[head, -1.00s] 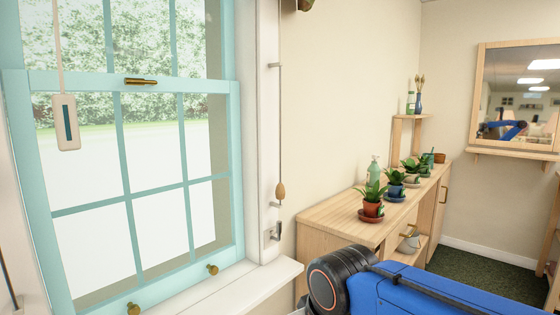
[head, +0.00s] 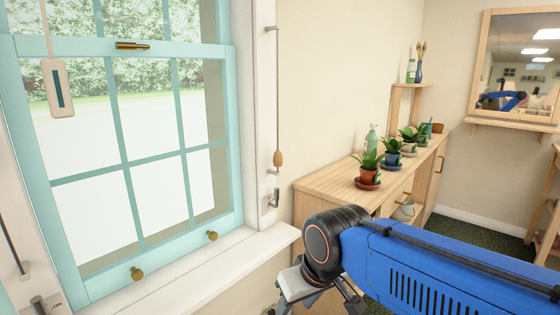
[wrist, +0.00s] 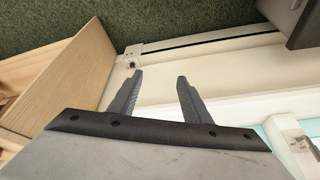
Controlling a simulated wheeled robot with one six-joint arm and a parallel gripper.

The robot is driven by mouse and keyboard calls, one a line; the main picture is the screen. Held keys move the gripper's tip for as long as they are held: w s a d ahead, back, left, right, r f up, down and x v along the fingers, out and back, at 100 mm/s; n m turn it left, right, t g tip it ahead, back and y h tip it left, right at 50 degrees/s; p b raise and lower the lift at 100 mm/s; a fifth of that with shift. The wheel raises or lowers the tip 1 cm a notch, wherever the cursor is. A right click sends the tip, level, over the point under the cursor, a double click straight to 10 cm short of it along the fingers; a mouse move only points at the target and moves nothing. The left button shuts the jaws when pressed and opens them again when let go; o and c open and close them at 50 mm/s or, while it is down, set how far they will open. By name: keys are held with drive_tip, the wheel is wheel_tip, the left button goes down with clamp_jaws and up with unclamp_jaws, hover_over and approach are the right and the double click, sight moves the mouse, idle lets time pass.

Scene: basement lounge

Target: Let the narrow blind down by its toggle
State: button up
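A wooden acorn-shaped toggle (head: 278,158) hangs on a thin cord down the right window frame, above a small metal hook (head: 274,198). A pale pull with a dark blue stripe (head: 57,87) hangs on a strap before the upper left of the teal window (head: 120,165). No blind cloth is clearly visible. In the wrist view my gripper (wrist: 160,80) is open, with nothing between its fingers.
The white sill (head: 200,275) juts out under the window. A wooden cabinet (head: 325,178) with several potted plants stands right of it, close behind my arm. A mirror (head: 518,70) hangs farther right. A second cord (head: 14,245) runs at the far left.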

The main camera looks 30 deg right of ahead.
sight(278, 158)
drive_tip(key=w+d+r+m+t+y, duration=0.1)
drive_tip(key=w+r+m+y, duration=0.3)
drive_tip(key=w+m, duration=0.4)
drive_tip(key=w+d+r+m+y, duration=0.1)
drive_tip(key=w+r+m+y, duration=0.3)
drive_tip(key=w+m, duration=0.4)
drive_tip(key=w+d+r+m+t, duration=0.3)
drive_tip(key=d+r+m, duration=0.15)
drive_tip(key=d, duration=0.35)
drive_tip(key=w+d+r+m+t, duration=0.25)
drive_tip(key=d+m+t, duration=0.2)
drive_tip(key=d, duration=0.35)
drive_tip(key=w+d+r+m+t, duration=0.25)
drive_tip(key=d+r+m, duration=0.2)
drive_tip(key=d, duration=0.45)
drive_tip(key=x, duration=1.7)
drive_tip(key=shift+a+f, duration=0.1)
drive_tip(key=shift+a, duration=0.2)
clamp_jaws()
